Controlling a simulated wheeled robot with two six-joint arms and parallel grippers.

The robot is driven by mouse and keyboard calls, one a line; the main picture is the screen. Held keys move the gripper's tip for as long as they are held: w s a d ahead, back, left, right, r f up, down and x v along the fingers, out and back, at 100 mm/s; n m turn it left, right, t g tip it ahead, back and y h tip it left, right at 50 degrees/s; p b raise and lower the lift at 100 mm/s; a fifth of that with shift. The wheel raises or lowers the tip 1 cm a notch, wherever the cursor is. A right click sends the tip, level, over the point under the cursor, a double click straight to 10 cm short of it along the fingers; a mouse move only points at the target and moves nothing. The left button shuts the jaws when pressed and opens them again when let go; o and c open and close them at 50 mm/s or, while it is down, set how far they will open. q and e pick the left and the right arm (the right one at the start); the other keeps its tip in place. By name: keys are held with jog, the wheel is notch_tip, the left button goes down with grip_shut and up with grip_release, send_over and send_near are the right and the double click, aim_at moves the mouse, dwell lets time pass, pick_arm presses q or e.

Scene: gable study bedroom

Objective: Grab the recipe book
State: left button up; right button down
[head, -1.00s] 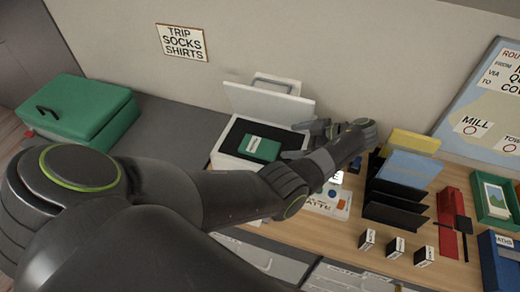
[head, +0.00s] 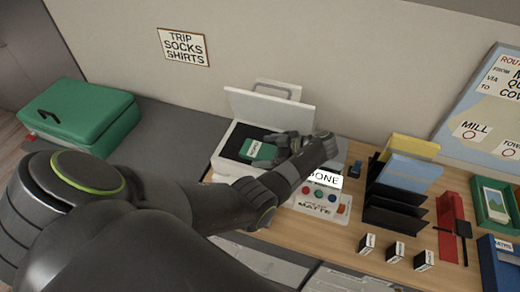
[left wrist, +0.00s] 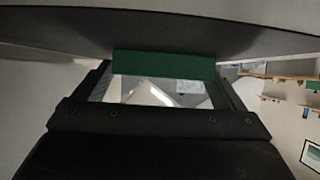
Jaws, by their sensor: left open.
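A small green book (head: 256,149) with a white label lies in the open white box (head: 222,165); the label is too small to read, so I cannot tell if it is the recipe book. My left gripper (head: 277,150) reaches into the box from the right, its fingers at the book's right side and hiding part of it. In the left wrist view a green edge (left wrist: 163,64), likely the book, spans the space in front of the left gripper (left wrist: 160,90). The left gripper is open. My right gripper is not in view.
The box's raised lid (head: 270,108) stands behind. A panel with coloured buttons (head: 318,201) lies right of the box, then a black rack with folders (head: 405,180) and small labelled blocks (head: 395,251). A green case (head: 80,115) sits at left; grey surface beside it is clear.

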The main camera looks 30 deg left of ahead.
pick_arm(q)
jog(key=c, duration=1.1)
